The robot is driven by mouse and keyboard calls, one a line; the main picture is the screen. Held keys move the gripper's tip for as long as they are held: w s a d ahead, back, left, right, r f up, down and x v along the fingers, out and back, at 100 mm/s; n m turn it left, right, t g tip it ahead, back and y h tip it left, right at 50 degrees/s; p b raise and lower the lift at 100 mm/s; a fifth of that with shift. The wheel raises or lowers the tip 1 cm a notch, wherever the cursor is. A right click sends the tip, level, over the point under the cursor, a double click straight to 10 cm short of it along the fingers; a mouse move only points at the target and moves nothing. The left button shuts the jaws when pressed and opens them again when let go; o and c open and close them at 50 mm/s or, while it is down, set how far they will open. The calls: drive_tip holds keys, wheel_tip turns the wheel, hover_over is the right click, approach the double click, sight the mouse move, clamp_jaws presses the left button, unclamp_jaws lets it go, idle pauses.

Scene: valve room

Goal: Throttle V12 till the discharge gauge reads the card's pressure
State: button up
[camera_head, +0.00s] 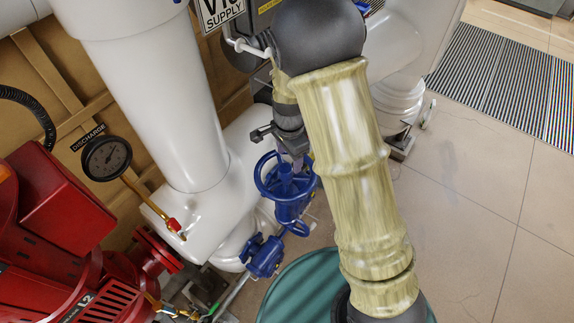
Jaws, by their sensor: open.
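A blue handwheel valve (287,178) stands below the centre of the head view, beside the white pipes. No V12 label is readable on it. My gripper (276,141) is open just above the wheel's upper rim; I cannot tell whether it touches it. My arm hides part of the area to the right. The round dark discharge gauge (106,158) is at the left, under a "DISCHARGE" label (88,137). Its needle is too small to read. No pressure card can be made out.
A smaller blue fitting (264,256) sits below the handwheel. Red machinery (60,240) fills the lower left. A large white pipe (155,100) stands left of my gripper. A partly cut-off "SUPPLY" sign (222,12) is at the top. Tiled floor (480,210) at right is clear.

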sight(285, 172)
drive_tip(key=shift+w+a+f, duration=0.1)
drive_tip(key=shift+a, duration=0.1)
drive_tip(key=shift+a+f+b, duration=0.15)
drive_tip(key=shift+f+b, duration=0.4)
drive_tip(key=shift+f, duration=0.1)
drive_tip(key=shift+s+f+b, duration=0.35)
drive_tip(key=shift+f+b, duration=0.1)
drive_tip(key=shift+f, duration=0.15)
drive_tip(key=shift+s+f+b, duration=0.35)
drive_tip(key=shift+f+b, duration=0.05)
drive_tip(key=shift+f, duration=0.2)
drive_tip(key=shift+s+a+f+b, duration=0.15)
drive_tip(key=shift+a+f+b, duration=0.1)
drive_tip(key=shift+f+b, duration=0.35)
drive_tip(key=shift+a+f+b, duration=0.15)
drive_tip(key=shift+f+b, duration=0.25)
drive_tip(key=shift+f, duration=0.65)
